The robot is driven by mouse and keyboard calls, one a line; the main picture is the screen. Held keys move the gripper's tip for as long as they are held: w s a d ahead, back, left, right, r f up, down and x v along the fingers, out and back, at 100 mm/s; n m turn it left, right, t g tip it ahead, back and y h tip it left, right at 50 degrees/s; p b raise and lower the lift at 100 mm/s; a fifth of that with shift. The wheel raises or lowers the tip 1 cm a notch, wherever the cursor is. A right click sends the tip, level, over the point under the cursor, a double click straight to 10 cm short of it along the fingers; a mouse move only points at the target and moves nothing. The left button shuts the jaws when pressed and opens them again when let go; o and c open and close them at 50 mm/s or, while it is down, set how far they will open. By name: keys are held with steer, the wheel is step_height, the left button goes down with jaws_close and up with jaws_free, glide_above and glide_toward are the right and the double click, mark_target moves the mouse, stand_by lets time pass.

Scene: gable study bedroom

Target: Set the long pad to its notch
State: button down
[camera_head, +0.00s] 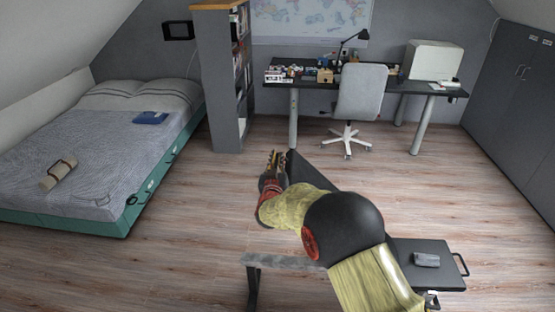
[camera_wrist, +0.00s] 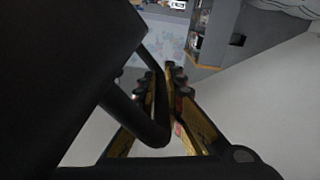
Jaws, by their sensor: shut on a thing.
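The long pad (camera_head: 312,172) looks like a black slab, tilted up behind my arm, and my arm hides most of it in the head view. It fills the left of the wrist view (camera_wrist: 60,70), with a black bar handle (camera_wrist: 135,118) on its edge. My gripper (camera_head: 275,158) is in front of the slab's upper end. In the wrist view its fingers (camera_wrist: 168,85) are closed around the handle. The notch is not clear in either view. A grey beam (camera_head: 285,261) with a dark leg shows below my arm.
A flat black panel (camera_head: 402,275) with a side handle is at the lower right, with a small grey object (camera_head: 426,260) on it. A bed (camera_head: 80,160) is at left, a bookcase (camera_head: 215,80), desk and chair (camera_head: 360,92) behind. Open wooden floor lies between.

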steer(key=shift+f, duration=0.1)
steer(key=a+f+n+b, duration=0.1)
steer(key=a+f, duration=0.6)
steer(key=f, duration=0.1)
steer(key=shift+w+a+n+b, duration=0.15)
steer(key=shift+a+n+b, duration=0.15)
steer(key=shift+b, duration=0.1)
steer(key=c, duration=1.9)
jaws_free()
steer(key=s, duration=1.2)
steer(key=shift+a, duration=0.1)
steer(key=shift+c, duration=0.5)
